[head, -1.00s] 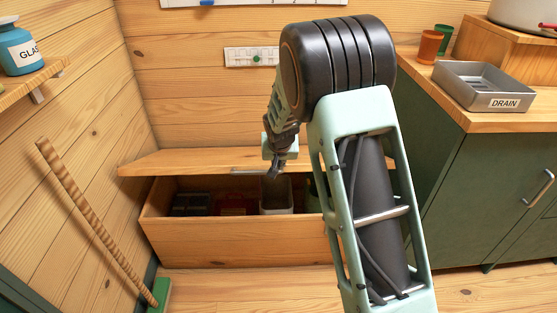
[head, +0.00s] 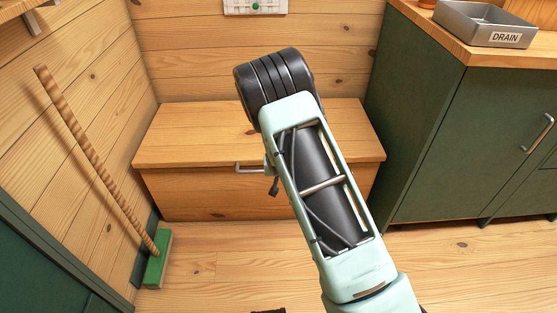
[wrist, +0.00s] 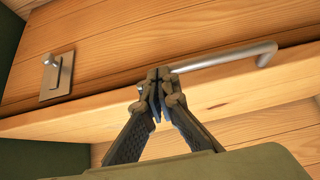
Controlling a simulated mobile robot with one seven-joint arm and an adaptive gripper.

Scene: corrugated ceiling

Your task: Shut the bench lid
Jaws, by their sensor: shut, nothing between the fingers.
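The bench lid (head: 190,135) lies flat over the wooden bench box (head: 205,195), with no open gap visible along its front edge in the head view. A metal bar handle (head: 248,169) is at the front edge of the lid, and it shows in the wrist view (wrist: 225,58) too. My gripper (head: 274,190) is in front of the bench, just right of and below the handle. In the wrist view its fingertips (wrist: 158,76) are together and empty, close by one end of the handle. I cannot tell whether they touch it. My arm hides part of the lid.
A broom (head: 105,165) with a green head leans on the left wall. A green cabinet (head: 460,140) with a tray labelled DRAIN (head: 484,24) stands on the right. A metal plate with a peg (wrist: 57,77) shows in the wrist view.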

